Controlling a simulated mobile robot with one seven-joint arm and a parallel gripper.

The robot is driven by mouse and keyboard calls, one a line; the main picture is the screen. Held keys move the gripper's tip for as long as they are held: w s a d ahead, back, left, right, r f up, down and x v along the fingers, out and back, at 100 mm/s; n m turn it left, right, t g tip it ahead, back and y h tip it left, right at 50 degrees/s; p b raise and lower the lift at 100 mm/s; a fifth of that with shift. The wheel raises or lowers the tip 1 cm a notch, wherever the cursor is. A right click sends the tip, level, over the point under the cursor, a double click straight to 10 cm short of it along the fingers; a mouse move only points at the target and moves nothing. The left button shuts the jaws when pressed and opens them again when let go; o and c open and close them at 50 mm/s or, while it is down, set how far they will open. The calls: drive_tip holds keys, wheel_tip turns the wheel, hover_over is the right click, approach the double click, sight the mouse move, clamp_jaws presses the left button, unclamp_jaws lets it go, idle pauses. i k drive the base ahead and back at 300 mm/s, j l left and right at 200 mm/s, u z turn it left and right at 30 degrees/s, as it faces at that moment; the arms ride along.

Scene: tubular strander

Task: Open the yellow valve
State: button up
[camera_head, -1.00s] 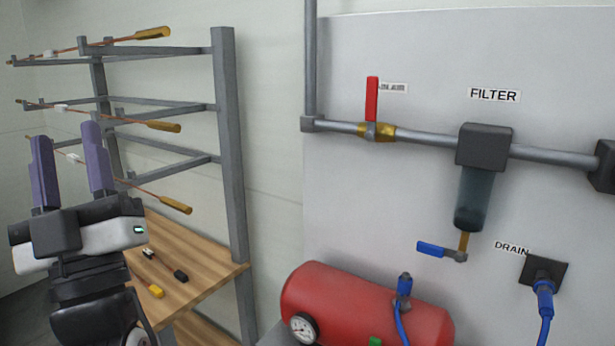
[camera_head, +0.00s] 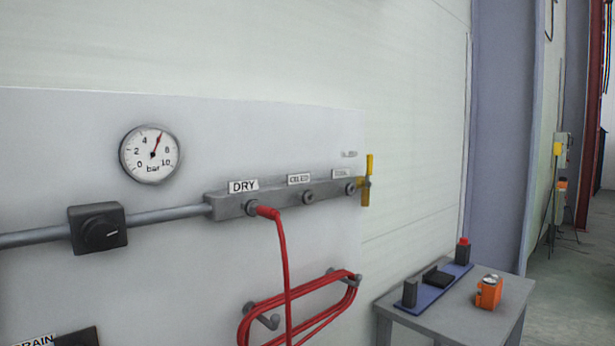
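The yellow valve (camera_head: 367,181) is at the right end of the grey manifold bar (camera_head: 290,196) on the pale wall panel. Its yellow handle stands upright, across the line of the bar, and is seen at an angle. The manifold has several ports in a row, with a label reading DRY over the leftmost one and smaller labels over the others. My gripper is not in the current view, so its place relative to the valve is not shown.
A red hose (camera_head: 283,250) runs from the DRY port to a coil on wall hooks. A pressure gauge (camera_head: 150,154) and a black regulator knob (camera_head: 98,229) are at left. A grey table (camera_head: 440,320) with an orange device (camera_head: 489,291) stands lower right.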

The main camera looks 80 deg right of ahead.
sight(370, 158)
drive_tip(key=z, duration=2.55)
